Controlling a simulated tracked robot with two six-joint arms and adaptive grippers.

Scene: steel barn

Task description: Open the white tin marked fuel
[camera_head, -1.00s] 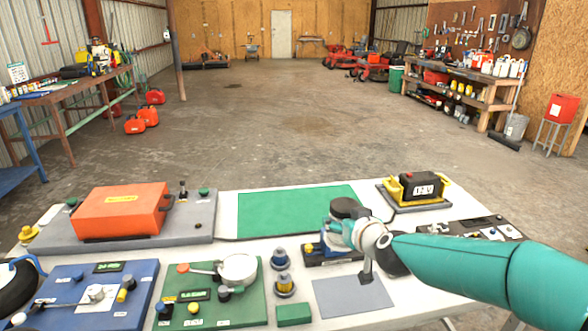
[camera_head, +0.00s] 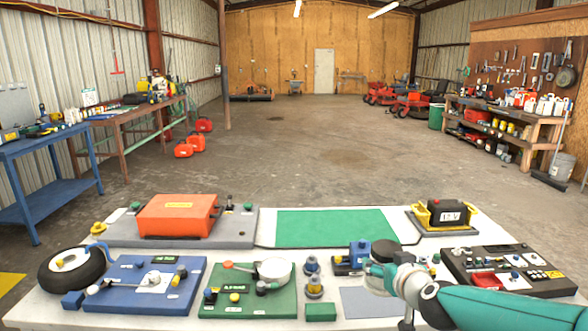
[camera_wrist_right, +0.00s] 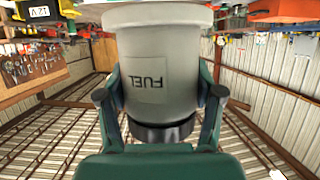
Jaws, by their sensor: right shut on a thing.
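The white tin marked fuel (camera_wrist_right: 160,50) fills the middle of the right wrist view, with its label facing the camera. A dark round band or lid (camera_wrist_right: 165,131) shows at the tin's lower end in that picture. My right gripper (camera_wrist_right: 161,94) is shut on the tin, one finger on each side. In the head view my right gripper (camera_head: 384,271) is at the near right of the table and hides much of the tin. A dark round top (camera_head: 385,249) shows above it. I cannot tell whether the lid is loose. My left gripper is not in view.
A green mat (camera_head: 335,225) at the back is bare.

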